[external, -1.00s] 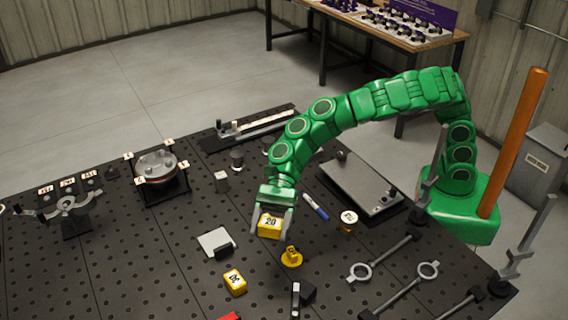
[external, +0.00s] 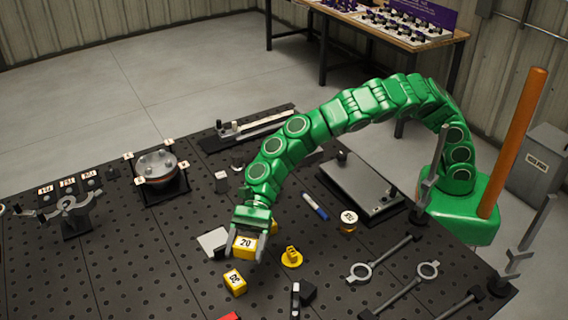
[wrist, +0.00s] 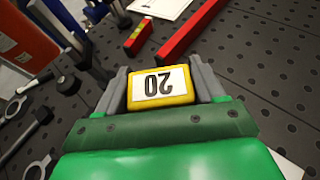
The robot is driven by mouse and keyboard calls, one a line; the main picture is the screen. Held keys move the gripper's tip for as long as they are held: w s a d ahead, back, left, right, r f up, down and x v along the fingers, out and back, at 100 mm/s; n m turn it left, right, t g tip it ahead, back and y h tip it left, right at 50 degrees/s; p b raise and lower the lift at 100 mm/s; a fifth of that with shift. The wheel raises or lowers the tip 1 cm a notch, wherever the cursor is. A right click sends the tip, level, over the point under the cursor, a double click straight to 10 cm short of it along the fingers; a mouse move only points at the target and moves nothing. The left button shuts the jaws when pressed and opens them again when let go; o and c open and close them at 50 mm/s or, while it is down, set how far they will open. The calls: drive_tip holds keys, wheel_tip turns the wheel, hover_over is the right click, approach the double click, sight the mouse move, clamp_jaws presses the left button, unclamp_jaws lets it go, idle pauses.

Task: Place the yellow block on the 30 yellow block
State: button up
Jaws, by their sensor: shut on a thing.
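My gripper (external: 243,252) is shut on a yellow block marked 20 (external: 244,244), with a finger on each side of it. The held block also shows in the wrist view (wrist: 160,86), between my gripper's fingers (wrist: 160,84), its label upside down. The yellow block marked 30 (external: 235,282) lies on the black table. In the external view the held block appears just above and behind it, with a small gap between them. I cannot make out the 30 block in the wrist view.
A yellow round piece (external: 291,258) stands right of my gripper. A small yellow thing (external: 274,228) shows partly behind the gripper. A grey-white plate (external: 212,241) lies left, and a black-and-grey tool (external: 298,297) in front. A red bar (wrist: 190,32) shows in the wrist view.

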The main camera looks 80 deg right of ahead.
hover_over(233, 281)
drive_tip(key=shift+f, duration=4.05)
drive_tip(key=shift+f, duration=0.15)
drive_tip(key=o, duration=1.1)
drive_tip(key=shift+r, duration=0.2)
drive_tip(key=shift+v, duration=6)
drive_tip(key=shift+f, duration=0.1)
